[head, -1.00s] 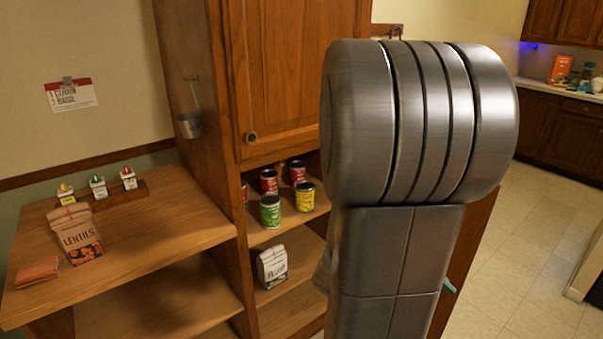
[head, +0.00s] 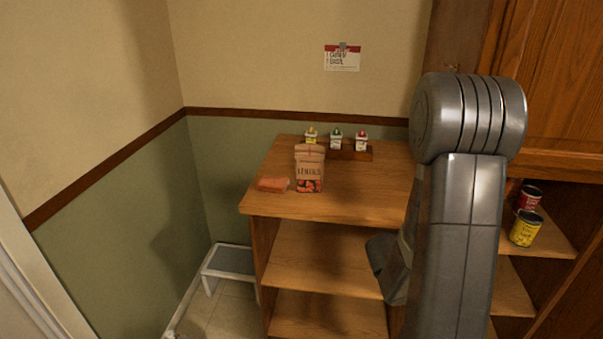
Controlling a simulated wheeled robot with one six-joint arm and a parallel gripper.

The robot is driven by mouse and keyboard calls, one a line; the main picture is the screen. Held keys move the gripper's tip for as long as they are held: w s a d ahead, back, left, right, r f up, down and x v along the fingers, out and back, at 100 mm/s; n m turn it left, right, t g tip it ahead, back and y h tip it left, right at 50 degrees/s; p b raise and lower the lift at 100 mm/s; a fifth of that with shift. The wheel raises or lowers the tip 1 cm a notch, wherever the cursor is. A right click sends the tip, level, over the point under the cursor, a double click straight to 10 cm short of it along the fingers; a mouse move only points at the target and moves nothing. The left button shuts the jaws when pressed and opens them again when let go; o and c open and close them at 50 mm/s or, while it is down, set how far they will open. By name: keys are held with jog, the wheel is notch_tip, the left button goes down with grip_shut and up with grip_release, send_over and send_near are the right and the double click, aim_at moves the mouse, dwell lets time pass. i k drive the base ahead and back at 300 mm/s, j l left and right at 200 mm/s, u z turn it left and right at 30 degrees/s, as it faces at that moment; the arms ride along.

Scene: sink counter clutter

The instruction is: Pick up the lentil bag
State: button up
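The lentil bag (head: 309,170) is a brown paper bag with a folded top and a red-orange picture near its base. It stands upright on the wooden counter (head: 355,200), left of its middle. My arm rises in front of the right part of the counter, to the right of the bag and apart from it. The fingers of my gripper do not show, so what they hold cannot be seen.
A folded orange cloth (head: 273,184) lies just left of the bag. Several small spice jars stand on a wooden rack (head: 349,154) behind it. A yellow can (head: 525,228) sits on a shelf at right. A step stool (head: 228,262) stands left of the counter.

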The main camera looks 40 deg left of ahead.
aim_at(310, 163)
jog(key=u, duration=1.85)
jog(key=i+l+u, duration=0.2)
jog(key=l, duration=0.15)
jog(key=i+l+u, duration=0.15)
jog(key=l, duration=0.25)
jog(key=i+l+u, duration=0.2)
jog(key=l, duration=0.15)
jog(key=l+u, duration=0.2)
jog(key=l, duration=0.6)
jog(key=i, duration=0.05)
